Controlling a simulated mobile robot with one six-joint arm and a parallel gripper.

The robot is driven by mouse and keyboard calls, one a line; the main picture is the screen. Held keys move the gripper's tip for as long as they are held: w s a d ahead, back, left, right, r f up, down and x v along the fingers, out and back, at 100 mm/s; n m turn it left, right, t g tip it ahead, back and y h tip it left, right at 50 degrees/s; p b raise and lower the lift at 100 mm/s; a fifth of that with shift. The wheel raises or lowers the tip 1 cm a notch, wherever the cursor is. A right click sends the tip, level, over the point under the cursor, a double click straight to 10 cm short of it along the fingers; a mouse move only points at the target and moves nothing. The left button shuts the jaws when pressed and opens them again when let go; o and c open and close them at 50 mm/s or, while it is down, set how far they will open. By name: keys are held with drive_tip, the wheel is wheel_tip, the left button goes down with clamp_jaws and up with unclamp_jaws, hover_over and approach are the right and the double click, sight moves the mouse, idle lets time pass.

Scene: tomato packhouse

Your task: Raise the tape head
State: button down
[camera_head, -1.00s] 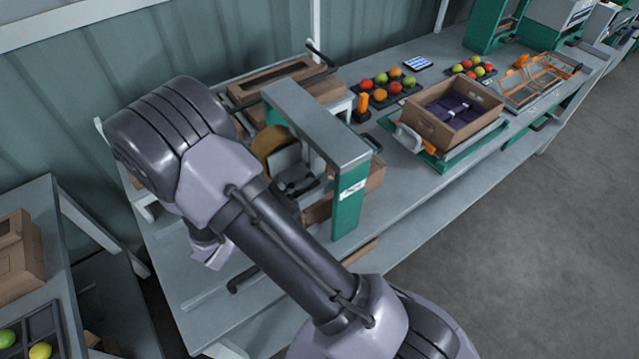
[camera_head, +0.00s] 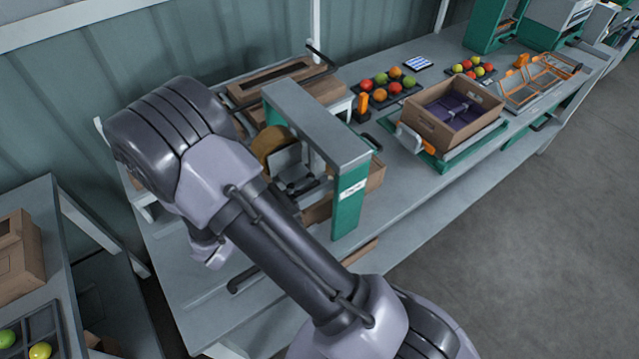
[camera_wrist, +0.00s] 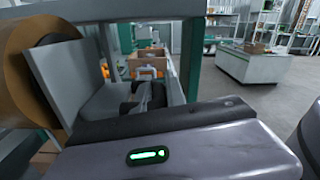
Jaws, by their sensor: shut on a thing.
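The tape head (camera_head: 288,160) is a grey plate with a brown tape roll (camera_head: 268,146), under the grey crossbar of a green-legged frame (camera_head: 347,205). In the wrist view the tape head's plate (camera_wrist: 72,75) and roll (camera_wrist: 22,75) stand close at the left. My gripper (camera_wrist: 146,96) reaches in beside the plate, its dark fingers shut on a part of the tape head. That held part is small and mostly hidden by the fingers. In the head view my arm covers much of the gripper and the lower tape head.
The frame's crossbar and legs enclose the gripper closely. On the bench, a cardboard box (camera_head: 434,128) with purple inserts stands to the right, near trays of tomatoes (camera_head: 385,103). A side table (camera_head: 62,290) is at the left. Open floor (camera_head: 500,250) lies at the right.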

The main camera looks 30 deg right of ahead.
idle(0.3)
wheel_tip(320, 180, up, 6)
drive_tip(key=p, duration=0.8)
drive_tip(key=shift+w+f, duration=0.1)
drive_tip(key=shift+f, duration=0.05)
drive_tip(key=c, duration=1.4)
unclamp_jaws()
drive_tip(key=shift+o, duration=0.2)
drive_tip(key=a+p, duration=0.2)
drive_tip(key=a, duration=1.5)
drive_tip(key=shift+s+a, duration=0.25)
drive_tip(key=shift+s, duration=0.15)
